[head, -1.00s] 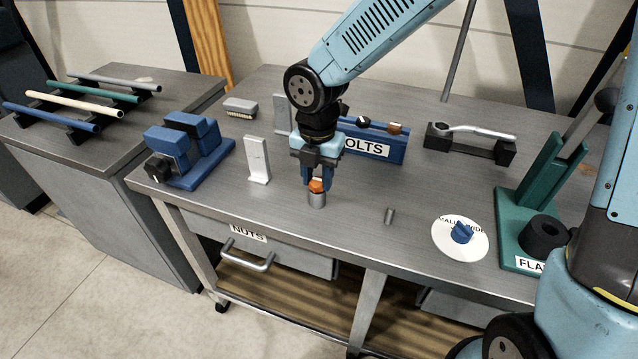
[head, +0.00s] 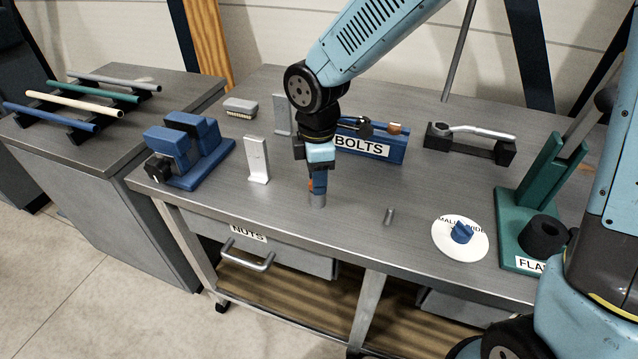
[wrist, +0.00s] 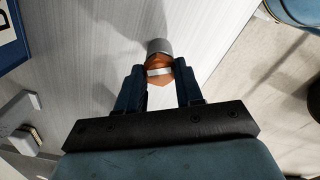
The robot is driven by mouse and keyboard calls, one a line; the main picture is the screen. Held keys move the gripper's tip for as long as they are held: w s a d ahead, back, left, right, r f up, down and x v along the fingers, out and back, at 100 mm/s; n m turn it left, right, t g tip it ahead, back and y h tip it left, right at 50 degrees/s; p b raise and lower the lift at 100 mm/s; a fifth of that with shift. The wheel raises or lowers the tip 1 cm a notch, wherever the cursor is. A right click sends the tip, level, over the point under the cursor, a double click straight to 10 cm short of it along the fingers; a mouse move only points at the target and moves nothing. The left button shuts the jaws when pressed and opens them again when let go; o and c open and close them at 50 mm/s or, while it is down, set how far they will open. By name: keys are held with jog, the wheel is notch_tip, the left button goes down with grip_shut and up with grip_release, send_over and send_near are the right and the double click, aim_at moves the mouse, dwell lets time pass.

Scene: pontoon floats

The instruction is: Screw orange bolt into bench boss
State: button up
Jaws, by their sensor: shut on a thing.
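The orange bolt (wrist: 158,63) is between my fingertips in the wrist view, against the top of a grey cylindrical boss (wrist: 160,46). In the head view the boss (head: 317,200) stands on the bench (head: 350,235). My gripper (head: 314,183) points straight down over it, shut on the bolt. Only a sliver of the orange bolt (head: 311,183) shows there beside the blue fingers. How deep the bolt sits in the boss cannot be told.
The blue BOLTS rack (head: 385,150) is behind my gripper. A pale upright bracket (head: 257,160) and a blue vise (head: 185,150) are to the left.

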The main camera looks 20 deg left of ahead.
dwell(0.3)
jog(key=m, duration=1.2)
jog(key=shift+m, duration=1)
jog(key=m, duration=1)
jog(key=shift+f, duration=0.1)
